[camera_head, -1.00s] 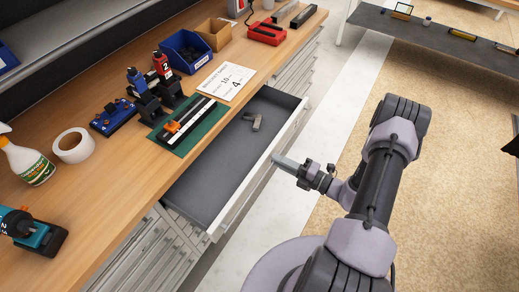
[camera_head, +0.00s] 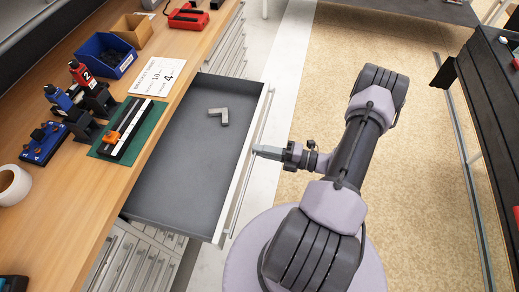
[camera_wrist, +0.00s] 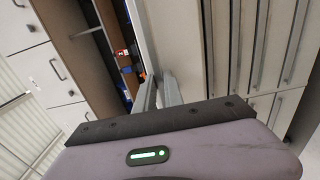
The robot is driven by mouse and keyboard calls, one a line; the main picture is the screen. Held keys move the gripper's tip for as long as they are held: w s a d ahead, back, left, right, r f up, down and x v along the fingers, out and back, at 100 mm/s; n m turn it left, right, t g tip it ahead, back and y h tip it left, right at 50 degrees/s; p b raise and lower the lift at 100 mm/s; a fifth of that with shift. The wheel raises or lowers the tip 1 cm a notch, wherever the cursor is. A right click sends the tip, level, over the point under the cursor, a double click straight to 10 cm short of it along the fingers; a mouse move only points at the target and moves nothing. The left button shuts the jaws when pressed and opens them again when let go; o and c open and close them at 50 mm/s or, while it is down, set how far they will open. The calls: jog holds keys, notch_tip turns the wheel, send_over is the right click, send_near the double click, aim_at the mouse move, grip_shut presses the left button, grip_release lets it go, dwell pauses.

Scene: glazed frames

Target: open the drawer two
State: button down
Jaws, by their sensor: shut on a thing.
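The open drawer (camera_head: 170,185) stands out from under the wooden workbench, with a dark grey floor and a pale front. A long bar handle (camera_head: 243,185) runs along its front. A small grey L-shaped bracket (camera_head: 222,114) lies inside the drawer towards its far end. My gripper (camera_head: 258,150) is at the drawer's front, shut on the handle. In the wrist view my gripper's fingers (camera_wrist: 160,92) reach towards the drawer front. The exact contact is too small to see clearly. No drawer number is readable.
The workbench (camera_head: 60,220) holds a blue bin (camera_head: 103,55), a white card (camera_head: 157,77), a green mat (camera_head: 108,146) and a red case (camera_head: 188,18). Further closed drawers (camera_head: 140,262) lie below. Open floor (camera_head: 330,70) lies to the right, with a dark bench (camera_head: 485,80) at the far right.

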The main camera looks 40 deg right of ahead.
jog(key=c, duration=1.7)
grip_release()
jog(key=p+v, duration=0.2)
jog(key=v, duration=1.5)
jog(key=shift+s+d, duration=0.1)
jog(key=shift+s, duration=0.05)
